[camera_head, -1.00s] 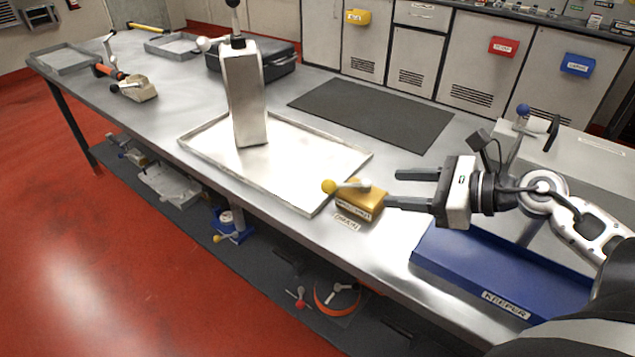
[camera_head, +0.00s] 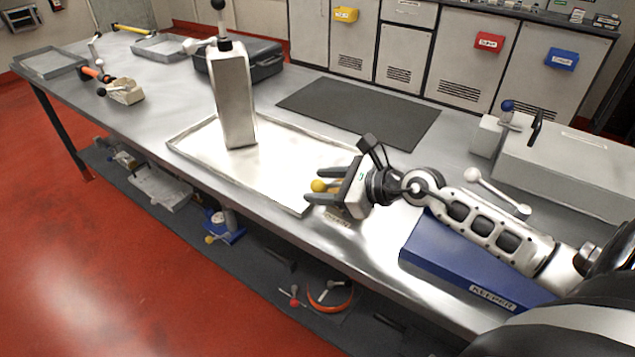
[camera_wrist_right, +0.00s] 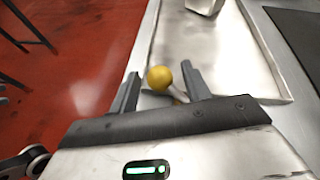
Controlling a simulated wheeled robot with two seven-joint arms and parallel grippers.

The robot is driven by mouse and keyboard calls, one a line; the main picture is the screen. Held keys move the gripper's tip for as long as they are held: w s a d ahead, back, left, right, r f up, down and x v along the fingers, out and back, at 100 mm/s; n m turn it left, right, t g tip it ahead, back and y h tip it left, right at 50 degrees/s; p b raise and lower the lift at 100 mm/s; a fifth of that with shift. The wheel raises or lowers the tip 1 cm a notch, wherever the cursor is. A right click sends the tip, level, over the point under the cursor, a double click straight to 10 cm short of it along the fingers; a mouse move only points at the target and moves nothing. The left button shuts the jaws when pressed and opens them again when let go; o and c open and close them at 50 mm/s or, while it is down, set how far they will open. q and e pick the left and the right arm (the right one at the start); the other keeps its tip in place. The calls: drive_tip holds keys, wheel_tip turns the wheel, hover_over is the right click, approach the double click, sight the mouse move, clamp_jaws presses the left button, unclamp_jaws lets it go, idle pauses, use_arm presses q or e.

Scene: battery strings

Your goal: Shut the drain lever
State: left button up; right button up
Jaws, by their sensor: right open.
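The drain lever's yellow ball knob (camera_head: 319,186) shows in the head view between the fingers of my right gripper (camera_head: 318,184). In the right wrist view the yellow knob (camera_wrist_right: 159,77) lies between the two open fingertips (camera_wrist_right: 158,80), apart from both in the picture. I cannot tell whether it touches either finger. The lever's arm and its gold block are mostly hidden by my gripper; the label in front of them (camera_head: 338,222) is partly visible. My left gripper is in neither view.
A white-floored tray (camera_head: 200,157) with a tall metal box (camera_head: 234,100) lies just left. A blue KEEPER tray (camera_head: 450,262) is under my right arm. A dark mat (camera_head: 360,112) lies behind. Another white-knobbed lever (camera_head: 495,190) is at right.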

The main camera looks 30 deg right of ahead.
drive_tip(key=shift+x, duration=0.75)
clamp_jaws()
